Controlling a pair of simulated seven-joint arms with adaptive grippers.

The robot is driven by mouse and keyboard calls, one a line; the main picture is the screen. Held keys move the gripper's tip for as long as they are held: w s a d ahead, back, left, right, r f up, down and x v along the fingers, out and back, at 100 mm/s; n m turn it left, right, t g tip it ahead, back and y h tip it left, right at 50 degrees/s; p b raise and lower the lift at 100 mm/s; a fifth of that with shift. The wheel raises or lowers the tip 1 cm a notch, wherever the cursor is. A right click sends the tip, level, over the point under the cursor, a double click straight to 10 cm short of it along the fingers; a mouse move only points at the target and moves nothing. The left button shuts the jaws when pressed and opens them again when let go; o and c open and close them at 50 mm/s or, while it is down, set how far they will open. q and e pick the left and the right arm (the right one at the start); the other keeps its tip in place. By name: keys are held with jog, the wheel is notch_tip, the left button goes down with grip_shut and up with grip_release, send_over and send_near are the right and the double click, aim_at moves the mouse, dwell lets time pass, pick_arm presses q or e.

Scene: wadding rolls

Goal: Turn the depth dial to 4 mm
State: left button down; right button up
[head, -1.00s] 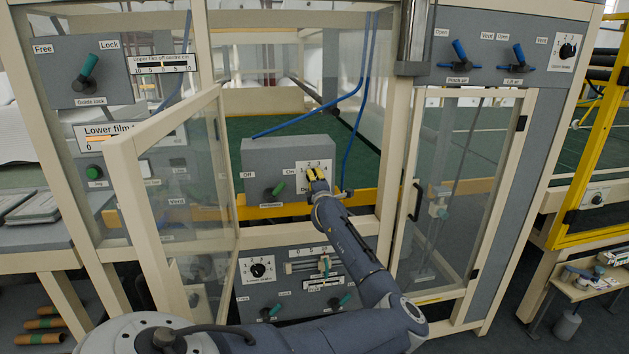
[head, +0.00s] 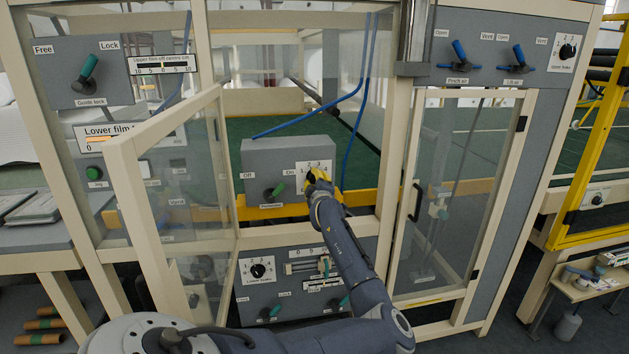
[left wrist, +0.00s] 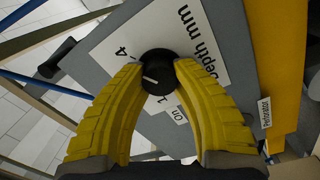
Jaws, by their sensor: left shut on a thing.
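The depth dial (left wrist: 158,70) is a black knob with a white pointer line, on a white scale plate (left wrist: 105,40) lettered "Depth mm". In the left wrist view the numbers 4 and 1 show beside it; the other numbers are hard to make out. The pointer line lies on the left part of the knob; I cannot tell its exact reading. My left gripper (left wrist: 160,75) has its yellow fingers shut on the knob, one on each side. In the head view the gripper (head: 317,175) covers the dial on the grey box (head: 270,155). My right gripper is not in view.
A green-handled switch (head: 275,190) sits left of the dial on the same box. An open clear-panelled door (head: 125,165) stands to the left, and a frame post (head: 398,150) to the right. A blue hose (head: 355,120) hangs behind. More controls (head: 258,270) are below.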

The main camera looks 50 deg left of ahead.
pick_arm(q)
jog(key=shift+s, duration=0.1)
dwell(0.3)
jog(key=c, duration=0.9)
grip_release()
jog(key=v, duration=1.2)
jog(key=shift+a, duration=0.1)
